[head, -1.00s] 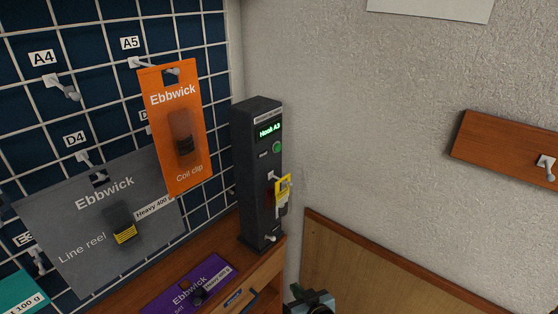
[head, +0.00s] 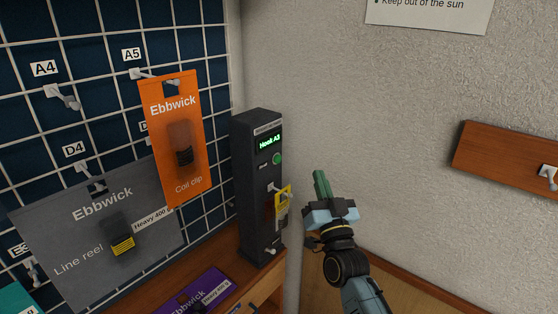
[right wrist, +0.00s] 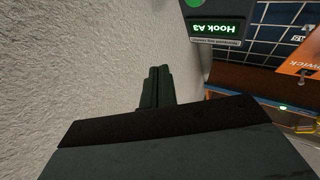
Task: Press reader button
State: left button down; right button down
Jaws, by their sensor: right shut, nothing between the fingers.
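The reader is a tall dark box (head: 252,200) standing on the wooden counter by the wall corner. Its lit screen (head: 269,141) reads "Hook A3", and a round green button (head: 277,159) sits just below it. A yellow tag (head: 283,199) hangs on the reader's front, lower down. My right gripper (head: 321,184) is shut and empty, to the right of the reader and a little lower than the button, apart from it. My left gripper is not in view.
A grid wall at left carries hooks, an orange Coil clip card (head: 177,140) and a grey Line reel card (head: 95,235). A purple card (head: 195,294) lies on the counter (head: 226,261). A wooden rail (head: 505,160) is on the right wall. Space before that wall is free.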

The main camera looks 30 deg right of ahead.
aim_at(277, 159)
jog(key=w+a+b, duration=0.1)
jog(key=w, duration=0.1)
jog(key=w+a+b, duration=0.1)
jog(key=w, duration=0.2)
jog(key=w+a+b, duration=0.1)
jog(key=w, duration=0.2)
jog(key=shift+a, duration=0.2)
jog(key=shift+w, duration=0.1)
dwell(0.3)
dwell(0.6)
dwell(0.3)
dwell(0.4)
